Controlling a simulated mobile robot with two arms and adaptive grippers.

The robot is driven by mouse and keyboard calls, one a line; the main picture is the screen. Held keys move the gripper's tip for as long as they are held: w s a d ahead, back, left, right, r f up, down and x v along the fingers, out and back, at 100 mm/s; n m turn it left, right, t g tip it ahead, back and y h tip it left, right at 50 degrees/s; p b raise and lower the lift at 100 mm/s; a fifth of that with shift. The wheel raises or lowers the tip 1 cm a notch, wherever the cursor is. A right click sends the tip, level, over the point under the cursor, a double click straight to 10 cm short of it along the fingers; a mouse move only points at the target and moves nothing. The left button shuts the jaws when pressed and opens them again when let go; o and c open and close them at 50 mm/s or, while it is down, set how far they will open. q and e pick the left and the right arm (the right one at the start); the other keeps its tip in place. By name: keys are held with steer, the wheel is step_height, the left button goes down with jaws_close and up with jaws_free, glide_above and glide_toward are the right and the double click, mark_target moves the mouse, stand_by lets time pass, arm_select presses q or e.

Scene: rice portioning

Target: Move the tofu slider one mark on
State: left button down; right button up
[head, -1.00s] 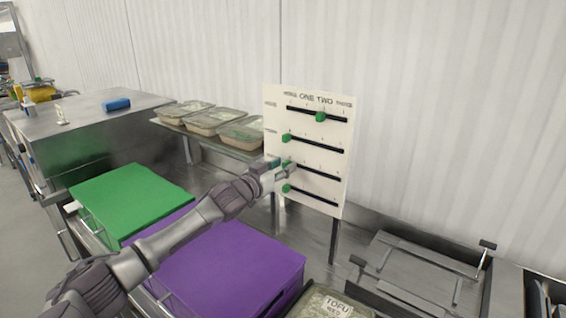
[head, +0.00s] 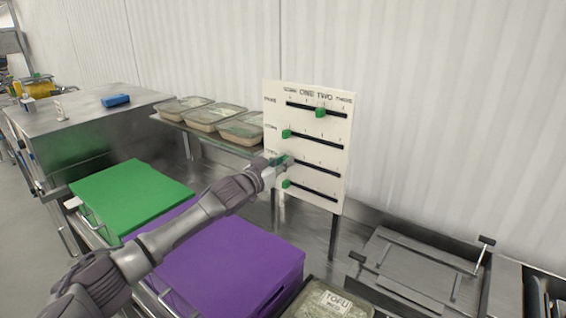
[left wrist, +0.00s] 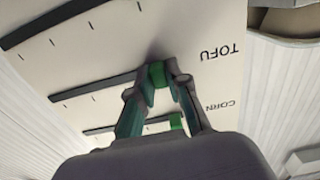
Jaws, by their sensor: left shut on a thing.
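The white slider board (head: 335,170) stands upright with four horizontal black slots, each with a green knob. The tofu slider (left wrist: 157,75) is the green knob on the third slot from the top in the head view, at that slot's left end. In the left wrist view, which is upside down, the TOFU label (left wrist: 221,50) is beside it. My left gripper (head: 281,162) is shut on this knob, with one finger on each side, and partly hides it in the head view. My right gripper is out of view.
The corn slider (left wrist: 177,121) sits close to my left fingers. Lidded food trays (head: 210,117) stand on a shelf left of the board. Green (head: 130,195) and purple (head: 225,265) lids lie below my arm. A tofu container (head: 330,303) is at the front.

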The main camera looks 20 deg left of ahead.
arm_select(q)
steer(key=d, duration=0.1)
steer(key=s+d, duration=0.1)
steer(key=d, duration=0.2)
steer(key=shift+s+f+b, duration=0.1)
steer(key=shift+s+b, duration=0.15)
steer(key=shift+b, duration=0.1)
steer(key=shift+s+d, duration=0.15)
steer(key=shift+d, duration=0.35)
steer(key=shift+a, duration=0.1)
steer(key=c, duration=1.1)
jaws_free()
glide_toward(304, 163)
steer(key=v, duration=0.5)
